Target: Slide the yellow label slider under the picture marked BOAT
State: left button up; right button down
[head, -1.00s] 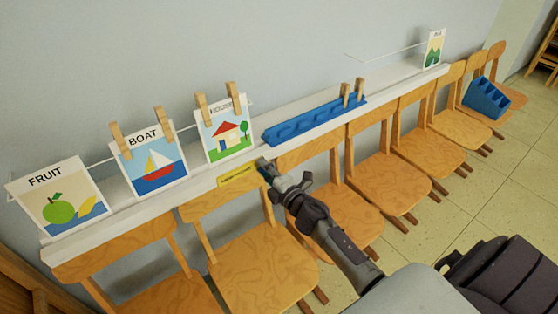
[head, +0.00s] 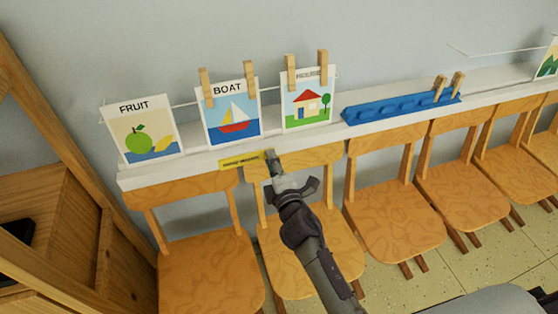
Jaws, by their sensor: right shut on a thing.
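The yellow label slider (head: 239,163) sits on the front edge of the white ledge, in the head view. It lies below the BOAT picture (head: 232,110), roughly under its middle and right side. My right gripper (head: 270,156) is shut on the slider's right end, and its fingertips partly hide that end. The BOAT picture hangs from two wooden pegs between the FRUIT picture (head: 142,132) and the HOUSE picture (head: 308,99). My left gripper is not in view.
The white ledge (head: 190,151) runs along the wall. A blue rack (head: 395,106) with pegs lies on it to the right. Several wooden chairs (head: 395,207) stand in front. A wooden shelf unit (head: 60,190) stands at the left.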

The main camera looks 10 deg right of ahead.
jog(key=shift+w+r, duration=0.1)
jog(key=shift+r, duration=0.3)
jog(key=c, duration=0.9)
grip_release()
jog(key=shift+f, duration=0.1)
jog(key=shift+c, duration=0.2)
jog(key=shift+w+f, duration=0.1)
jog(key=shift+f, duration=0.1)
jog(key=s, duration=1.2)
jog(key=shift+d, duration=0.45)
